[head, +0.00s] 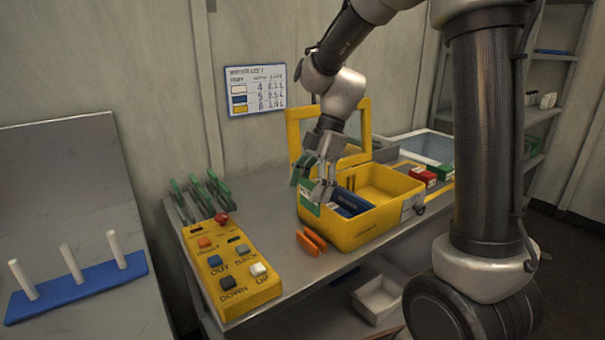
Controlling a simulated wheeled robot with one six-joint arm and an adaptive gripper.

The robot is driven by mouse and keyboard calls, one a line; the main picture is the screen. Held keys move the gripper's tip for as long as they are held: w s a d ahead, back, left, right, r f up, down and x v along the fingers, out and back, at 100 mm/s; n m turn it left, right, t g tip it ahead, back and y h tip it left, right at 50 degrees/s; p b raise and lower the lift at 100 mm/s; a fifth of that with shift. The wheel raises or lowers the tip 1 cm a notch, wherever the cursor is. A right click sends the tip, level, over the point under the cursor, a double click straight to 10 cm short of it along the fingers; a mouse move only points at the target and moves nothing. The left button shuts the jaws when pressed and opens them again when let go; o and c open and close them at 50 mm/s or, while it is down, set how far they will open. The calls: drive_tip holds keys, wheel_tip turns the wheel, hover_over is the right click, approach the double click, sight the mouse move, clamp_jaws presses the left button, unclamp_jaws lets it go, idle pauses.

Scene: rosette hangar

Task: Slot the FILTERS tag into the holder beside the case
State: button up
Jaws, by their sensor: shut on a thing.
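The yellow case (368,228) stands open on the grey bench, lid raised at the back. Dark blue boxes (350,203) lie in its left part; its right part looks empty. My gripper (322,194) points down over the case's left front corner, its fingers close together. A small green piece with a white mark (309,207) shows right at the fingertips, against that corner. It may be the tag in my jaws; no lettering is readable. Another green part (300,168) shows left of the fingers. Two orange upright pieces (312,240) stand on the bench beside the case's front left.
A yellow button panel (232,268) with a red knob lies left of the case. Green racks (200,196) stand behind it. Red (423,176) and green (445,172) boxes lie right of the case. A blue peg base (78,290) is at far left.

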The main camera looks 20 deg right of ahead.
drive_tip(key=shift+s+d+f, duration=0.15)
drive_tip(key=shift+s+d, duration=0.1)
drive_tip(key=shift+d, duration=0.1)
drive_tip(key=shift+a+f+n, duration=0.1)
drive_tip(key=shift+n, duration=0.2)
wheel_tip(320, 180, down, 7)
drive_tip(key=shift+f, duration=0.15)
drive_tip(key=shift+w+f, duration=0.1)
drive_tip(key=shift+f, duration=1.55)
idle(2.1)
idle(0.4)
drive_tip(key=o, duration=1)
drive_tip(key=shift+o, duration=0.4)
drive_tip(key=shift+r, duration=8)
